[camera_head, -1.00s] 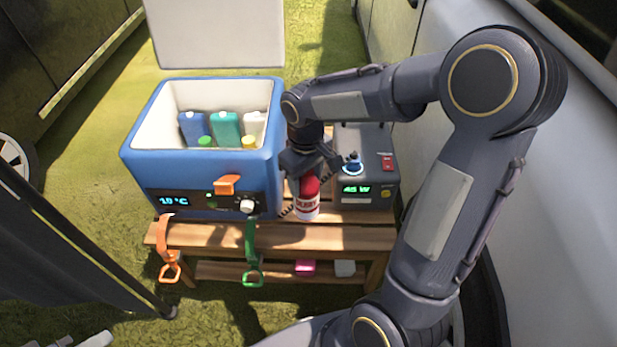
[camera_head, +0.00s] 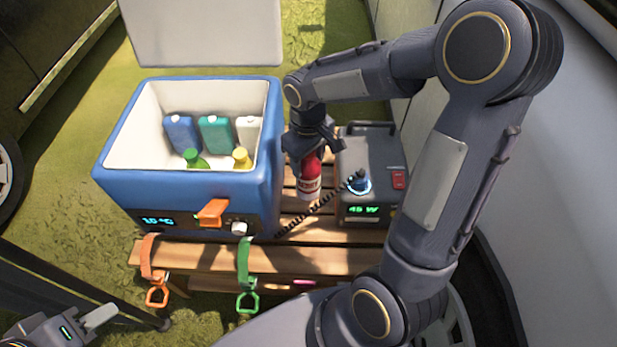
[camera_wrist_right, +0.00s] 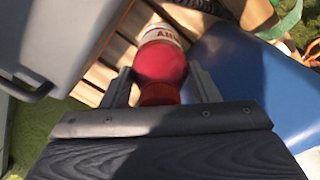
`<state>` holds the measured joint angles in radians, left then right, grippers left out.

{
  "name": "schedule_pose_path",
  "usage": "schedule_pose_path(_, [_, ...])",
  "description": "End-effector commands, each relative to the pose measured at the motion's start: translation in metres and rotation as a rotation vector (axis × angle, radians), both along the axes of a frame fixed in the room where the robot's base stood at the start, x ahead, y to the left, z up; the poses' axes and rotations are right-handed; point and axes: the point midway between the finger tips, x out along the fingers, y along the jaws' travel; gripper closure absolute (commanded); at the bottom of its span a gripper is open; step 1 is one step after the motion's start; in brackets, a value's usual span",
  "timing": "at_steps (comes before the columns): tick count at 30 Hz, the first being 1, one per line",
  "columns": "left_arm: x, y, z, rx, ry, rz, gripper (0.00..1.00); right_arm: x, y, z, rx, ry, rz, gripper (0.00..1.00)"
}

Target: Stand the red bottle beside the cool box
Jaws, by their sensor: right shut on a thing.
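The red bottle (camera_head: 309,178) with a white label is upright between the blue cool box (camera_head: 185,190) and the grey power unit (camera_head: 366,207), over the wooden bench. My right gripper (camera_head: 311,150) is shut around its upper part. In the right wrist view the red bottle (camera_wrist_right: 160,62) sits between the two fingers of my right gripper (camera_wrist_right: 160,90). I cannot tell whether its base touches the slats. My left gripper (camera_head: 75,328) is at the bottom left corner, partly cut off, far from the bottle.
The cool box lid stands open, with several bottles and packs inside. A dark coiled cable (camera_head: 305,217) runs in front of the bottle to the power unit. Orange (camera_head: 148,260) and green (camera_head: 245,265) straps hang off the bench (camera_head: 200,257). Bare slats lie around the bottle.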

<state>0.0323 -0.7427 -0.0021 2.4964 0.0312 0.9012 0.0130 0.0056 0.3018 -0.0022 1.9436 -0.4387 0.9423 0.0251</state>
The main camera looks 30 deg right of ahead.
Motion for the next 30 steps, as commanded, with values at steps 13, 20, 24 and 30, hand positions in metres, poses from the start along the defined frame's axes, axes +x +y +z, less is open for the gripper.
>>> schedule_pose_path(13, [0.0, 0.0, -0.03, 0.0, 0.0, 0.0, 0.64, 0.0, 0.0, -0.064, 0.0, 0.0, 0.0, 1.0])
schedule_pose_path(20, [0.0, 0.0, -0.03, 0.0, 0.0, 0.0, 0.64, 0.001, 0.0, -0.068, 0.001, -0.003, -0.001, 1.0])
schedule_pose_path(24, [0.0, 0.0, -0.031, 0.0, 0.0, 0.0, 0.64, 0.001, 0.0, -0.069, 0.001, -0.003, -0.001, 1.0])
schedule_pose_path(30, [0.0, 0.0, -0.032, 0.0, 0.0, 0.0, 0.64, 0.0, 0.0, -0.071, 0.0, -0.002, -0.001, 0.3])
